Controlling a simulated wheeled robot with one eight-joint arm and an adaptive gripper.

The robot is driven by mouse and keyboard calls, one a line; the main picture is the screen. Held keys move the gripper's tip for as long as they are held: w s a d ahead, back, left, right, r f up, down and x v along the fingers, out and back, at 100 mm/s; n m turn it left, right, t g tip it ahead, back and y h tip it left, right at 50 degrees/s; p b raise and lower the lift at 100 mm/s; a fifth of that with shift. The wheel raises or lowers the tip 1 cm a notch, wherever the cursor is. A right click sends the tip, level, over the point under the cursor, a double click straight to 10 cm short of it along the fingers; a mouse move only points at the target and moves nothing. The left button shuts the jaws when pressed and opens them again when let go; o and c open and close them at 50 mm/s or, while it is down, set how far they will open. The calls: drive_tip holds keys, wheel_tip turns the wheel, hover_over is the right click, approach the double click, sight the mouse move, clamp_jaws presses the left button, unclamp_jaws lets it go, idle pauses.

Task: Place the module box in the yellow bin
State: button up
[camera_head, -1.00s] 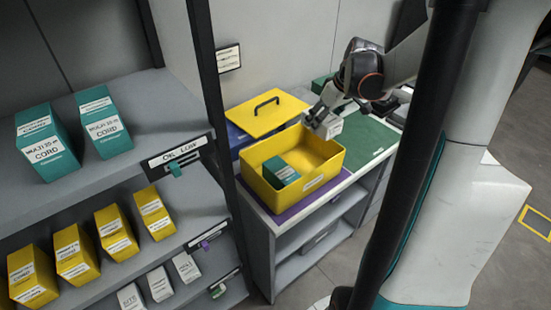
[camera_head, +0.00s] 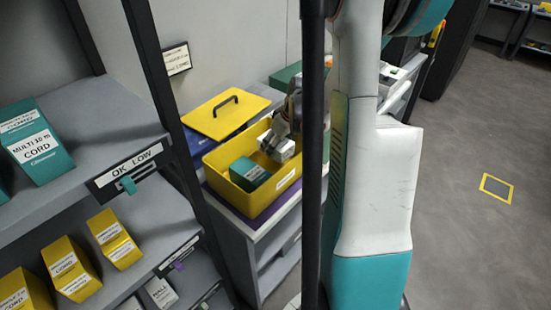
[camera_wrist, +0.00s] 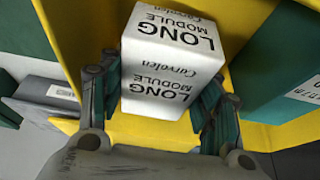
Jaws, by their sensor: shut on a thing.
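The module box is a white box (camera_wrist: 170,60) with "LONG MODULE" printed on it, seen close up in the wrist view. My gripper (camera_wrist: 165,95) is shut on it, with a finger on each side. In the head view my gripper (camera_head: 270,140) holds the white box (camera_head: 283,150) over the right part of the open yellow bin (camera_head: 254,208). The wrist view shows yellow bin walls (camera_wrist: 262,20) around the box. I cannot tell whether the box touches the bin floor.
A teal box (camera_head: 249,172) sits inside the bin at the left. The yellow lid (camera_head: 226,112) lies behind the bin on a blue bin (camera_head: 196,140). Shelves (camera_head: 105,135) with teal, yellow and white boxes stand at the left.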

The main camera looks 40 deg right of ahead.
sight(276, 163)
drive_tip(key=shift+f+b, duration=0.75)
drive_tip(key=shift+f, duration=1.7)
drive_tip(key=shift+f, duration=0.2)
drive_tip(key=o, duration=1.1)
drive_tip(key=p+v, duration=0.4)
drive_tip(key=v, duration=0.8)
drive_tip(key=shift+r, duration=0.25)
